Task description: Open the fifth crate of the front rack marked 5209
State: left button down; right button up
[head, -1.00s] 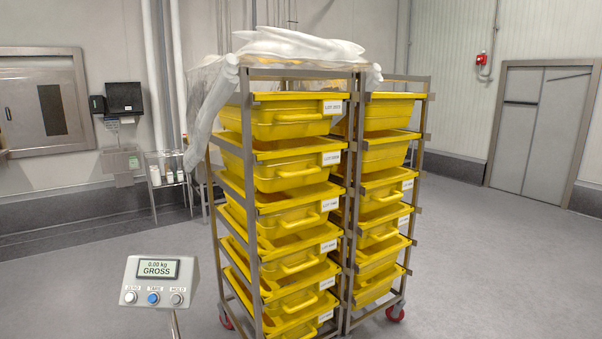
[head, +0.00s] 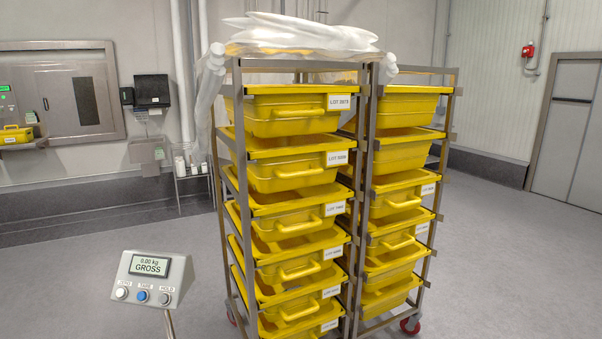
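The front rack (head: 235,205) is a steel frame holding a column of yellow crates with white lot labels. The fifth crate (head: 299,289) from the top sits low in it, with its handle facing me. Its label (head: 331,292) is too small to read; the top label (head: 340,102) seems to read LOT 3978. The crates sit in their slots, and I cannot make out 5209 on any label. Neither of my grippers is in view.
A second rack (head: 435,200) of yellow crates stands close on the right, on red casters. A scale display (head: 149,276) reading 0.00 kg stands at the front left. Clear plastic film (head: 300,45) covers the rack top. Grey floor is open on the right.

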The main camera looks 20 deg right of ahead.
aim_at(295, 162)
jog(key=i+l+u, duration=0.1)
jog(key=l, duration=0.35)
jog(key=i+l+u, duration=0.1)
jog(key=l, duration=0.35)
jog(key=i+l+u, duration=0.1)
jog(key=l, duration=0.35)
jog(key=i, duration=0.05)
